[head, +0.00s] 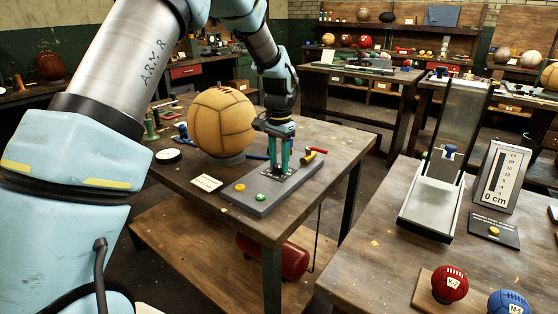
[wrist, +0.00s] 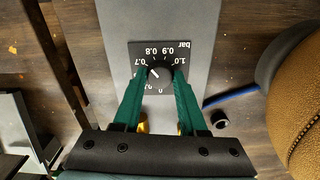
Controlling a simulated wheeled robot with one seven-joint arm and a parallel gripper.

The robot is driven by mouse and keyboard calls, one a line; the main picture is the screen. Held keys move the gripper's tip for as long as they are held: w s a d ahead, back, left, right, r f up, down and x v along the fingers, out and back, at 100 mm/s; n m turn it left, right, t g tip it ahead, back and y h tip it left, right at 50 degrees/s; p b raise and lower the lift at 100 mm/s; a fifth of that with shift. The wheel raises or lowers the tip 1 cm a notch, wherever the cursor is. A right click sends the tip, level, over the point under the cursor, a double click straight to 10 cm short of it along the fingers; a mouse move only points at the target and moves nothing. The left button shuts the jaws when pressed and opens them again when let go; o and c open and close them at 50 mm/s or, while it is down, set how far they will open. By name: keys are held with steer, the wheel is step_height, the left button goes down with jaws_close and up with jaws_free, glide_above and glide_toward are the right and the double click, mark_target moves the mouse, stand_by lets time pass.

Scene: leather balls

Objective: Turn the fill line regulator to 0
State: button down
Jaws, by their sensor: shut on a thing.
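The regulator is a dark round knob (wrist: 159,77) on a black dial plate (wrist: 136,50) marked "bar". The plate is upside down in the wrist view, with 0.7, 0.8, 0.9 and 1.0 along its far side and a 0 on the near side. The knob's white pointer slants up-left, near the 0.7 mark. My gripper (wrist: 159,83) has its green fingers on either side of the knob, shut on it.
A large tan leather ball (head: 220,122) stands close to the panel's far left side. A green button (head: 261,197) and a yellow button (head: 240,187) sit at the panel's near end. A red-and-yellow fitting (head: 310,155) is at its far end. A white card (head: 206,183) lies left.

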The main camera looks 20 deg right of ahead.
steer(key=n+p, duration=0.1)
steer(key=n, duration=1)
steer(key=shift+p, duration=0.35)
steer(key=n+p, duration=0.1)
steer(key=n, duration=0.2)
steer(key=shift+n, duration=0.4)
steer(key=n+p, duration=0.1)
steer(key=n, duration=0.2)
steer(key=shift+n, duration=0.3)
steer(key=n+p, duration=0.1)
steer(key=n, duration=0.2)
steer(key=shift+n+p, duration=0.3)
steer(key=shift+p, duration=0.05)
steer(key=n+p, duration=0.2)
steer(key=n, duration=0.4)
steer(key=shift+p, duration=0.4)
steer(key=shift+n, duration=0.3)
steer(key=shift+c, duration=2.3)
jaws_free()
